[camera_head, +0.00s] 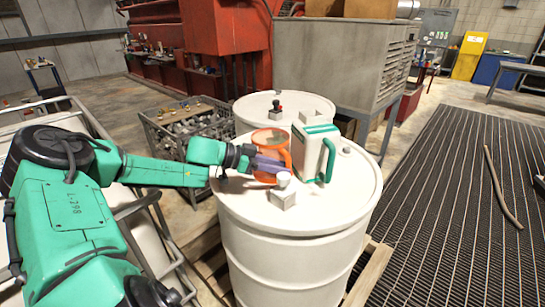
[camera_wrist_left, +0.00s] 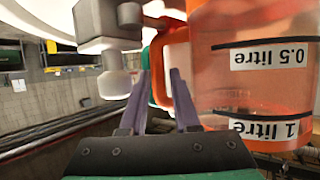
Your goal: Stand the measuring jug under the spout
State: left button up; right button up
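The measuring jug (camera_head: 271,140) is clear orange and upright over the white drum top, with an orange handle. The left wrist view shows the jug (camera_wrist_left: 255,90) close by, its litre labels upside down. My left gripper (camera_head: 279,167) reaches in from the left, its purple fingers overlapping the jug. In the left wrist view its two fingers (camera_wrist_left: 161,75) stand apart at the orange handle (camera_wrist_left: 177,50); whether they press on it is unclear. I cannot clearly make out a spout. My right gripper is not in view.
A white and green canister (camera_head: 311,148) stands on the drum (camera_head: 300,262) right of the jug. A grey block with a white cap (camera_head: 283,198) stands in front, close to the gripper. A second drum (camera_head: 252,107) stands behind. Dark floor grating (camera_head: 450,210) lies at right.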

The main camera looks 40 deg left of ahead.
pick_arm(q)
jog(key=p+x, duration=0.1)
jog(key=x, duration=0.3)
jog(key=shift+w+d+f+p, duration=0.1)
jog(key=shift+w+d+p, duration=0.05)
jog(key=shift+d+p, duration=0.2)
jog(key=shift+w+f, duration=0.25)
jog(key=shift+s, duration=0.1)
grip_shut()
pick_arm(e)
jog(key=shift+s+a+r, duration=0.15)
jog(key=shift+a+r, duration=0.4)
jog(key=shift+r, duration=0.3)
pick_arm(q)
jog(key=shift+r, duration=0.1)
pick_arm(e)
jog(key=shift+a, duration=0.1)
